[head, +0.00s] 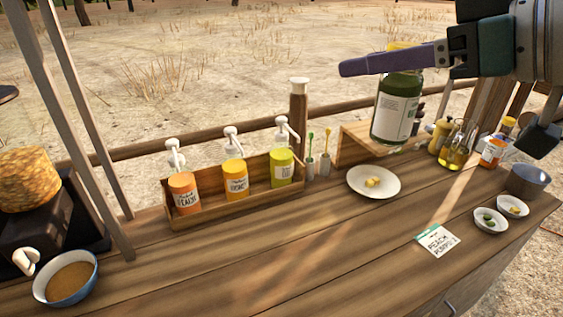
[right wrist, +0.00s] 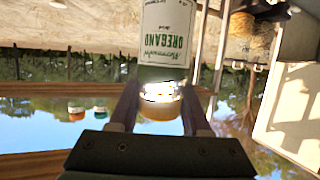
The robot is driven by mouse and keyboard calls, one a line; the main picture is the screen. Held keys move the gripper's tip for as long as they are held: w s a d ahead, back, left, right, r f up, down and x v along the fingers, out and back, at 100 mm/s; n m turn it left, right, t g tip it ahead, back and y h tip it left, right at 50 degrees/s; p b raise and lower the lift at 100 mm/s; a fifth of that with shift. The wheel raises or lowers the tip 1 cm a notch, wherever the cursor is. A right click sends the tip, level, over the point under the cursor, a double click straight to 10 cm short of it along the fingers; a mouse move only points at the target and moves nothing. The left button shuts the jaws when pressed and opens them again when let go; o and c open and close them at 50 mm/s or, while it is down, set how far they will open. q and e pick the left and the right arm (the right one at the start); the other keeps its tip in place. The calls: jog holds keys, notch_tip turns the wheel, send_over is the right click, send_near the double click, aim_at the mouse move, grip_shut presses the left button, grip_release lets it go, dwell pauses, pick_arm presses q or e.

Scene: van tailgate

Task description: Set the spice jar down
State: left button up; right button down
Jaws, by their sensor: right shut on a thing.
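The spice jar (head: 397,108) is a dark green jar with a white label and a yellow lid. In the right wrist view the jar (right wrist: 167,35) shows upside down, its label reading "OREGANO". My right gripper (head: 400,58) is shut on the jar near its lid; in the right wrist view its fingers (right wrist: 160,100) stand on both sides of the lid. The jar looks upright and held above the wooden counter (head: 290,250), in front of a small wooden riser (head: 352,150). The riser is partly hidden behind the jar. My left gripper is not in view.
A white plate (head: 373,182) with small yellow pieces lies below the jar. A rack (head: 225,202) of pump bottles stands left. An oil bottle (head: 458,148), small bowls (head: 490,219) and a dark bowl (head: 527,181) are at right. A card (head: 437,239) lies in front; the middle counter is clear.

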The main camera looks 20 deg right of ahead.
jog(key=w+d+f+m+h+b, duration=0.1)
jog(key=w+f+h+b, duration=0.1)
jog(key=f+b, duration=0.8)
jog(key=w+d+f+m+h+b, duration=0.2)
jog(key=f+b, duration=0.8)
jog(key=f, duration=0.8)
jog(key=w+d+f+m+t+h+b, duration=0.1)
jog(key=w+d+f+m+h+b, duration=0.1)
jog(key=f+b, duration=0.9)
jog(key=shift+w+f, duration=0.15)
jog(key=shift+f, duration=0.6)
jog(key=shift+w+f, duration=0.15)
jog(key=shift+f, duration=0.55)
jog(key=shift+c, duration=1.8)
grip_release()
